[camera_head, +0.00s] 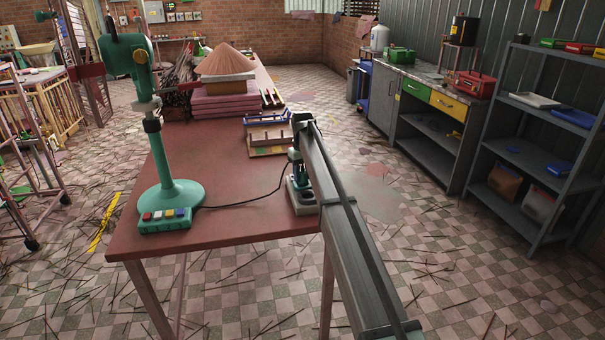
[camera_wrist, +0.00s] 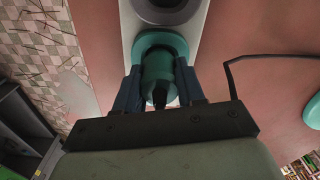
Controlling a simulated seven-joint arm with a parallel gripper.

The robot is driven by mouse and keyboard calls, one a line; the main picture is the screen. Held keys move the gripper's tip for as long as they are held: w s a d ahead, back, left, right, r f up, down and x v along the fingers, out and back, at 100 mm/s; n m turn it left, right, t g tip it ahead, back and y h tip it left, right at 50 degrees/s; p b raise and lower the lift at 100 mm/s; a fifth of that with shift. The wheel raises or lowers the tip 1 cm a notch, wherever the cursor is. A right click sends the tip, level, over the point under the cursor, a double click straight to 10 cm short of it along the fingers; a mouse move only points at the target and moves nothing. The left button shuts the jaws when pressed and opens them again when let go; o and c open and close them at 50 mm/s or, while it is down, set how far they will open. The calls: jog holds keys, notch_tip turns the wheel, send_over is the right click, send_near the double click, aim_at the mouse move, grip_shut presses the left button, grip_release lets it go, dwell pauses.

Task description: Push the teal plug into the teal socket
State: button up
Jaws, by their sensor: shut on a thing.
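The teal plug (camera_wrist: 157,72) is held upright between the two dark blue fingers of my gripper (camera_wrist: 159,82) in the wrist view. The teal socket (camera_wrist: 172,38) shows as a round teal rim behind the plug, on a pale strip (camera_wrist: 130,40). The plug covers most of the socket, so I cannot tell how far apart they are or whether the plug is inside. In the head view my gripper (camera_head: 299,178) is over the strip (camera_head: 304,206) near the table's right edge. The plug is too small there to make out clearly.
A dark round socket (camera_wrist: 165,8) lies beside the teal one. A black cord (camera_head: 245,203) runs left to a teal stand (camera_head: 180,196) with coloured buttons. A wooden rack (camera_head: 268,135) and pink stacked slabs (camera_head: 228,103) stand farther back. The table's (camera_head: 240,222) middle is clear.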

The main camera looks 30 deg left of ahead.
jog(key=shift+f, duration=0.4)
jog(key=o, duration=1.1)
jog(key=shift+r, duration=0.1)
